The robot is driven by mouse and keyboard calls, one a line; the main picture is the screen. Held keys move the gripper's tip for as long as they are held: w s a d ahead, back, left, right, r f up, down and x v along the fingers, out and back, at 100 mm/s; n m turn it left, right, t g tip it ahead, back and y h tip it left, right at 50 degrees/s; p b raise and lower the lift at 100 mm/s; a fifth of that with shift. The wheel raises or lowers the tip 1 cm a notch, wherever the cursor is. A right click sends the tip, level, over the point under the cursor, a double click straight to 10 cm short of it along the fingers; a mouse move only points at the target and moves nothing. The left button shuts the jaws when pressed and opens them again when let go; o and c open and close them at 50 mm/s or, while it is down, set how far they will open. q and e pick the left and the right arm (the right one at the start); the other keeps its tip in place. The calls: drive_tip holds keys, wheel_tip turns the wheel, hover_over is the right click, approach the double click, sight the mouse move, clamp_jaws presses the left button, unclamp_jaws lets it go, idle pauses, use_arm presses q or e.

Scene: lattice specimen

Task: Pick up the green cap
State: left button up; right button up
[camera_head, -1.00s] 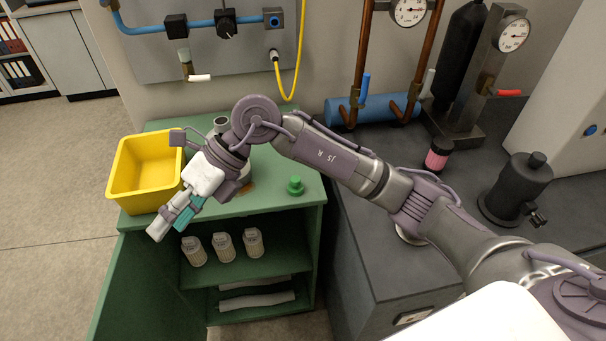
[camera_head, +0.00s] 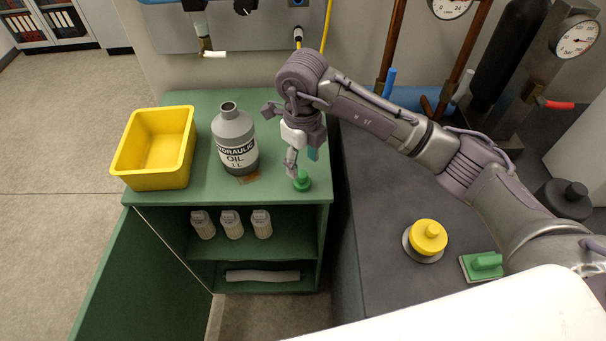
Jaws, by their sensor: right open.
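The small green cap (camera_head: 302,182) stands on the green cabinet top (camera_head: 210,194), near its front right corner. My right gripper (camera_head: 302,166) points down just above the cap, with its fingers open. Whether the fingertips touch the cap or reach around it cannot be told from this view. The grey hydraulic oil bottle (camera_head: 236,142) stands upright to the left of the gripper, with its neck open. My left gripper is not in view.
A yellow bin (camera_head: 156,150) stands on the cabinet's left. Several white bottles (camera_head: 232,224) stand on the shelf below. The green door (camera_head: 142,280) hangs open.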

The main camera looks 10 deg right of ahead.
sight(303, 174)
drive_tip(key=shift+s+f+p, duration=0.1)
drive_tip(key=shift+f+p, duration=0.45)
drive_tip(key=shift+f, duration=0.05)
wheel_tip(303, 174, down, 4)
drive_tip(key=shift+r+p, duration=0.2)
drive_tip(key=shift+p, duration=0.55)
drive_tip(key=shift+f, duration=0.25)
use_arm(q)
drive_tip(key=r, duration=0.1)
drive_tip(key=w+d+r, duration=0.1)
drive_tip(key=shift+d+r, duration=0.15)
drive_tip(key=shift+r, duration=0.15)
use_arm(e)
drive_tip(key=c, duration=0.8)
